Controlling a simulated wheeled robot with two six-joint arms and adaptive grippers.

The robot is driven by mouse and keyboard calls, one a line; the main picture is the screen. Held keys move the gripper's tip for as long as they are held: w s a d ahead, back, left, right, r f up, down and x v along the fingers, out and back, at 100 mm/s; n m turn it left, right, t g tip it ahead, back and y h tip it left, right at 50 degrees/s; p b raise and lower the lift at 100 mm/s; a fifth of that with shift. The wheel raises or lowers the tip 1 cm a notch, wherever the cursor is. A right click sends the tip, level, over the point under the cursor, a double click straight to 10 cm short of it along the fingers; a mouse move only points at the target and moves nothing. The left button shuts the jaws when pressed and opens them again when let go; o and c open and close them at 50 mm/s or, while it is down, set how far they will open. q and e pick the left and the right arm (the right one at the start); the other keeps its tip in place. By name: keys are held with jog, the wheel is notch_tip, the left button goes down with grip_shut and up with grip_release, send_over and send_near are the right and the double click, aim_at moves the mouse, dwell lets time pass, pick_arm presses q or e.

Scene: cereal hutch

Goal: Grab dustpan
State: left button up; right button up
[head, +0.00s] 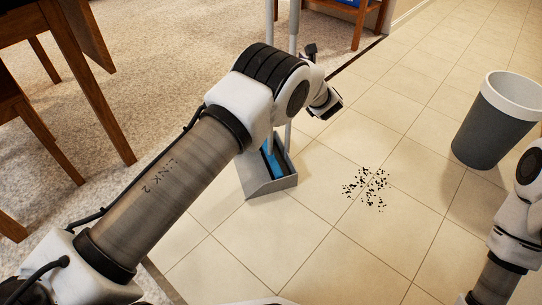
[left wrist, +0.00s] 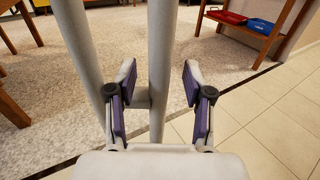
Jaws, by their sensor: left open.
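The grey dustpan (head: 285,184) stands upright on the tiles in the head view, with a blue part (head: 272,162) inside its pan. Two long grey poles rise behind my left arm, which hides their middle. In the left wrist view, one pole (left wrist: 158,45) runs upright between the open fingers of my left gripper (left wrist: 159,82), with visible space on both sides. The second pole (left wrist: 83,45) is to the left, outside the fingers. I cannot tell which pole is the dustpan's handle. My right arm shows at the right edge of the head view; its gripper is out of frame.
Dark crumbs (head: 368,188) lie on the tiles right of the dustpan. A grey bin with a white rim (head: 497,125) stands at the right. Wooden furniture (head: 50,60) stands on the carpet at the left. A wooden shelf with red and blue trays (left wrist: 262,26) is at the back.

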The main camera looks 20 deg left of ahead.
pick_arm(q)
jog(key=shift+w+a+r, duration=0.1)
jog(key=shift+w+a, duration=0.3)
grip_shut()
jog(key=shift+r, duration=0.1)
pick_arm(e)
jog(key=shift+f, duration=0.25)
pick_arm(q)
jog(key=shift+r, duration=0.1)
pick_arm(e)
jog(key=shift+r, duration=0.15)
